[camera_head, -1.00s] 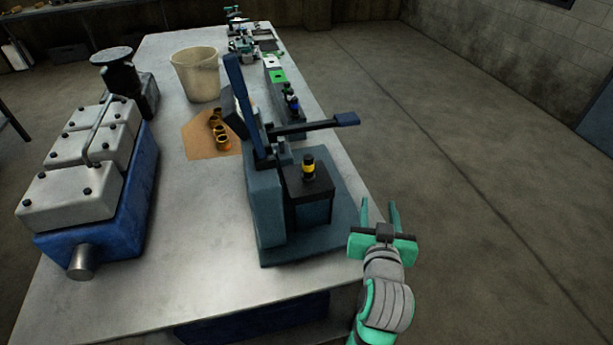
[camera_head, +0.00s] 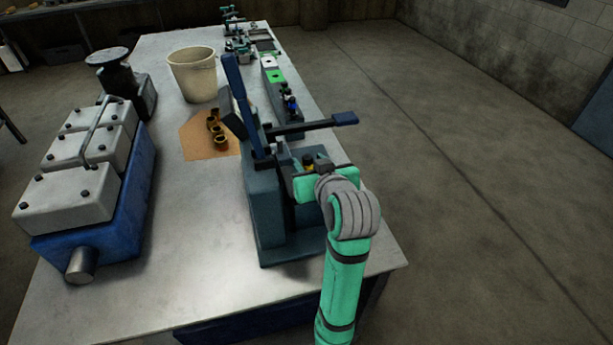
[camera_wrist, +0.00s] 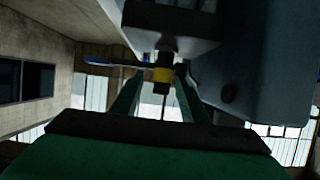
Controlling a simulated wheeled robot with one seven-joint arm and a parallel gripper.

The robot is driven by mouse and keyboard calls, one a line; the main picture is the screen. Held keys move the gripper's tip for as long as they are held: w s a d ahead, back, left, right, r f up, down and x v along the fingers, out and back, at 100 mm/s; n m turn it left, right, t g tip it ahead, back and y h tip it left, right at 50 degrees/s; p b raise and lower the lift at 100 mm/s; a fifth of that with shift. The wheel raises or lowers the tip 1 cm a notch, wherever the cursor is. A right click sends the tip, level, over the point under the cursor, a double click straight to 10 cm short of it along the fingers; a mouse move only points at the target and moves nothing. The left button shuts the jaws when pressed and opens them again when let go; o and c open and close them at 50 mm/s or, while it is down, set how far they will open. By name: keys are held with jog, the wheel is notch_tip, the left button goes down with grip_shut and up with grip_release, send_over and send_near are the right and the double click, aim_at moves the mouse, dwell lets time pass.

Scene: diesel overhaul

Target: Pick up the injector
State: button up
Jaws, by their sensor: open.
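The injector, dark with a yellow band, stands in the top of the dark tester stand (camera_head: 270,215). In the head view only its upper part (camera_head: 308,162) shows, behind my gripper (camera_head: 304,166). In the wrist view the injector's yellow band (camera_wrist: 162,75) appears between the two green fingers of my gripper (camera_wrist: 160,92), with a gap visible on either side. The fingers are open. The wrist picture looks upside down, with the stand's block (camera_wrist: 170,20) above. I cannot tell how deep the fingers reach around the injector.
The stand's blue lever (camera_head: 340,119) sticks out right beyond my gripper, and an upright blue plate (camera_head: 240,100) rises at left. A brown mat (camera_head: 205,148) with brass parts, a beige bucket (camera_head: 193,75) and a blue engine block (camera_head: 95,215) stand left on the table.

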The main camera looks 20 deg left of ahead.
jog(key=shift+x, duration=2.7)
jog(key=shift+s+a+f, duration=0.1)
jog(key=shift+s+a, duration=0.05)
grip_shut()
